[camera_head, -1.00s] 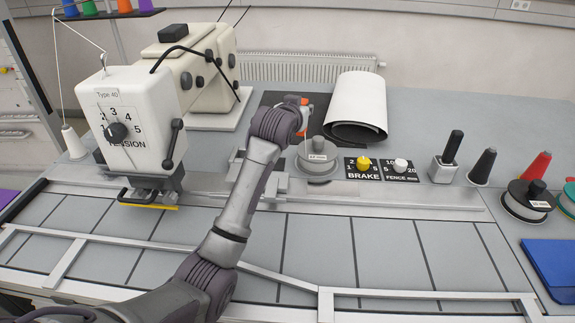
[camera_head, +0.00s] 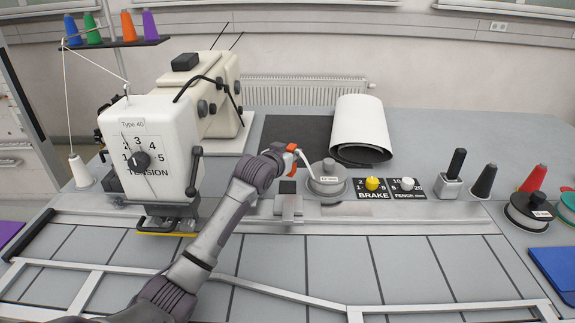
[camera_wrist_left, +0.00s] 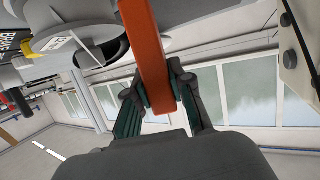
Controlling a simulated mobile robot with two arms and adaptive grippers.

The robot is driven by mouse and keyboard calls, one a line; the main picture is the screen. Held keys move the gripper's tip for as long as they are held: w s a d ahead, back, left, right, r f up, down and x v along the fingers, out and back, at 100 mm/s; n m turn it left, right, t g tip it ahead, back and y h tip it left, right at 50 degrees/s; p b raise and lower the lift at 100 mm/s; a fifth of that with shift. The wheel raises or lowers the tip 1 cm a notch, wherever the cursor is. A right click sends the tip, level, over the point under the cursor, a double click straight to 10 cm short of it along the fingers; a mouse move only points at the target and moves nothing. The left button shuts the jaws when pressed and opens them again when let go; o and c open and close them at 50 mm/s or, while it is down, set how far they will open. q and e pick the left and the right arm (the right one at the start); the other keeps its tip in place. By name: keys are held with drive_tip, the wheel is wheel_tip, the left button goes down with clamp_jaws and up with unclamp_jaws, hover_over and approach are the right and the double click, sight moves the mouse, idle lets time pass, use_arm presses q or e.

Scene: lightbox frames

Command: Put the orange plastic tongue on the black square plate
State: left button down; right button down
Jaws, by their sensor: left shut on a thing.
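My left gripper (camera_wrist_left: 160,98) is shut on the orange plastic tongue (camera_wrist_left: 152,50), which runs upward between its fingers in the left wrist view. In the head view a small orange part of the tongue (camera_head: 292,147) shows at the end of the left arm. The fingers there are mostly hidden by the wrist. The black square plate (camera_head: 297,128) lies flat on the table behind the gripper, between the sewing machine and a white roll. The gripper appears just in front of the plate's near edge; its height above the table is hard to tell. My right gripper is not in view.
The white sewing machine (camera_head: 155,150) stands to the left. The plate's visible surface is bare.

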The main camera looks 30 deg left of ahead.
use_arm(q)
drive_tip(key=shift+s+a+f, duration=0.1)
drive_tip(key=shift+a+f, duration=0.3)
drive_tip(key=shift+a, duration=0.15)
wheel_tip(320, 180, down, 3)
drive_tip(key=shift+f+p, duration=0.2)
drive_tip(key=shift+p, duration=0.25)
drive_tip(key=shift+f, duration=0.25)
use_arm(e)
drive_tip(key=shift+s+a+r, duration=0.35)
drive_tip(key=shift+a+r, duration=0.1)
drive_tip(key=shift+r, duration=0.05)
use_arm(q)
drive_tip(key=shift+f, duration=0.15)
drive_tip(key=c, duration=1)
unclamp_jaws()
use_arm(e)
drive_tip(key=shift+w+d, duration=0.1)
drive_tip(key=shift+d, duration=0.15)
